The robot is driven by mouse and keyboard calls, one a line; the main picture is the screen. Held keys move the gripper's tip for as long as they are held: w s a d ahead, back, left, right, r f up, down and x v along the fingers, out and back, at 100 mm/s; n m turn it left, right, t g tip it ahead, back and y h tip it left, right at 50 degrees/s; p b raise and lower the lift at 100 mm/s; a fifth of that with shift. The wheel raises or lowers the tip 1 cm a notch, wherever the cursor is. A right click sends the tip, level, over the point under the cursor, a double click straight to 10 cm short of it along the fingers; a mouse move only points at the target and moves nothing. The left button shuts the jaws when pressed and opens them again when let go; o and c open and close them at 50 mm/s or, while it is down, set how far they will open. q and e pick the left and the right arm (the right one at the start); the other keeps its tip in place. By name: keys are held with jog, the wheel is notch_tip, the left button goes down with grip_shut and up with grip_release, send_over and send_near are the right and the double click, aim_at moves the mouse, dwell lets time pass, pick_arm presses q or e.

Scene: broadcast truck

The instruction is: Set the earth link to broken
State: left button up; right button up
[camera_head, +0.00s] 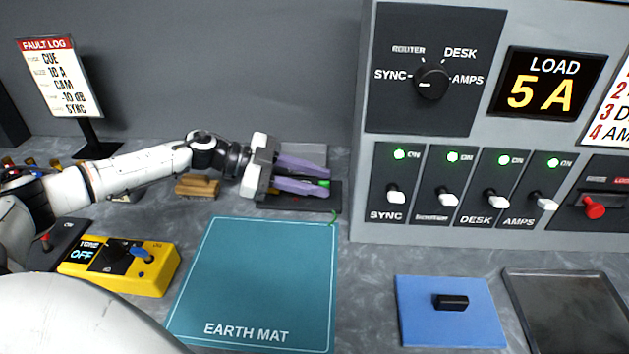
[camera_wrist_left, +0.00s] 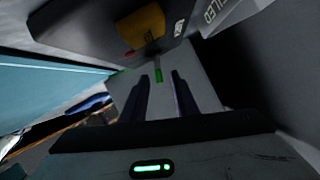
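A low dark unit (camera_head: 326,203) lies behind the earth mat (camera_head: 262,262), with a small green part (camera_head: 323,183) on it; I take this for the earth link, but cannot read a label. My left gripper (camera_head: 327,178) reaches over the unit from the left. Its two purple fingers are apart, with the green part near their tips. In the left wrist view the green part (camera_wrist_left: 158,73) shows just beyond the fingers (camera_wrist_left: 162,88), on a dark body with an orange block (camera_wrist_left: 142,28). Contact and the link's position cannot be told. My right gripper is not in view.
The panel (camera_head: 357,200) with switches and a rotary knob (camera_head: 431,82) stands close right of the gripper. A wooden block (camera_head: 198,187) lies under my left forearm. A yellow tone box (camera_head: 125,268), blue plate (camera_head: 450,325) and dark tray (camera_head: 570,274) are in front.

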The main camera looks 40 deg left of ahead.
pick_arm(q)
notch_tip(320, 180, up, 10)
jog(key=shift+f+p, duration=0.15)
jog(key=shift+p, duration=0.15)
dwell(0.5)
